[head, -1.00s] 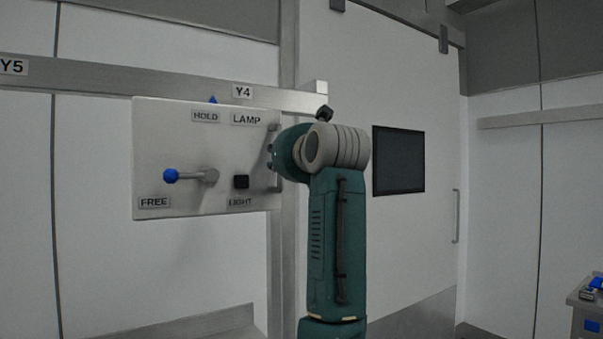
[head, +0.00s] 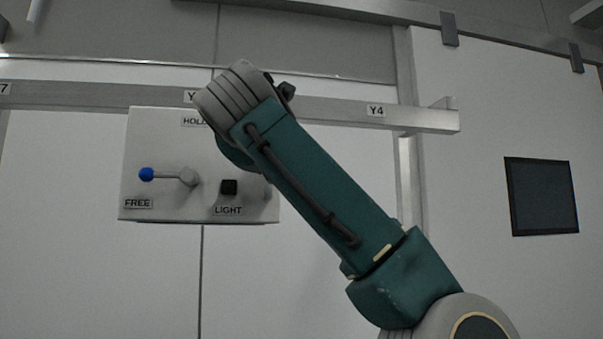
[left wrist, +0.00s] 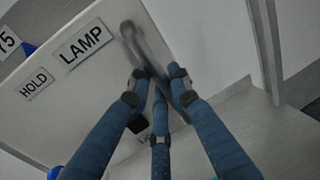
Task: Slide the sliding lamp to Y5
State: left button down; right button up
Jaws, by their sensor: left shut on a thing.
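The sliding lamp (head: 150,135) is a pale box panel hanging on a horizontal rail. Its blue-knobbed lever (head: 163,175) points left, just above the FREE label. A black LIGHT button (head: 229,187) sits to its right. In the left wrist view, the lamp's grey handle (left wrist: 138,45) stands beside the LAMP label. My left gripper (left wrist: 160,84) is shut on this handle. A blue pointer (left wrist: 28,49) at the panel's top edge is close beside a label ending in 5 (left wrist: 8,40). In the head view my arm hides the gripper, the handle and the pointer. My right gripper is not in view.
The rail (head: 325,108) carries a Y4 label (head: 376,110) well right of the lamp, near its right end. A partly hidden Y label (head: 190,97) is above the panel. The rail left of the lamp is clear. A dark window (head: 541,197) is at right.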

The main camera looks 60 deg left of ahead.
pick_arm(q)
jog(key=s, duration=0.1)
jog(key=s+a, duration=0.1)
jog(key=s, duration=0.1)
jog(key=shift+a+b, duration=0.15)
jog(key=shift+b, duration=0.15)
jog(key=c, duration=1.6)
grip_release()
jog(key=v, duration=1.2)
jog(key=shift+w, duration=0.1)
